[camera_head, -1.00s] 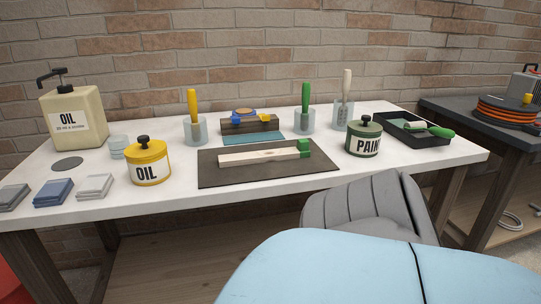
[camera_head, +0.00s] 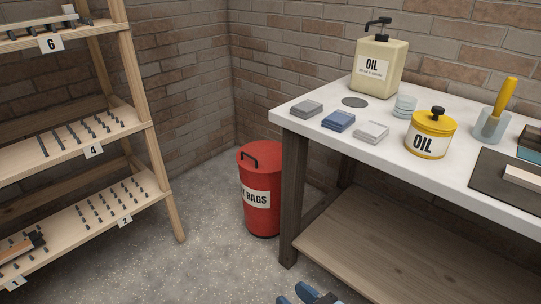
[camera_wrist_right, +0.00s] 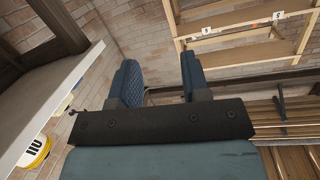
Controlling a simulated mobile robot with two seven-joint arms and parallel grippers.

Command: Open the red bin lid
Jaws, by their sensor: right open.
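The red bin (camera_head: 261,196) stands on the floor in the head view, between the wooden shelf rack and the white workbench. The bin is not seen in that view. My left gripper is not seen.
The workbench (camera_head: 320,119) carries an oil dispenser (camera_head: 378,68), folded cloths (camera_head: 338,121) and a yellow oil tin (camera_head: 431,136); its leg stands close to the bin's right. The shelf rack (camera_head: 150,140) is at left. Speckled floor (camera_head: 215,250) in front of the bin is clear.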

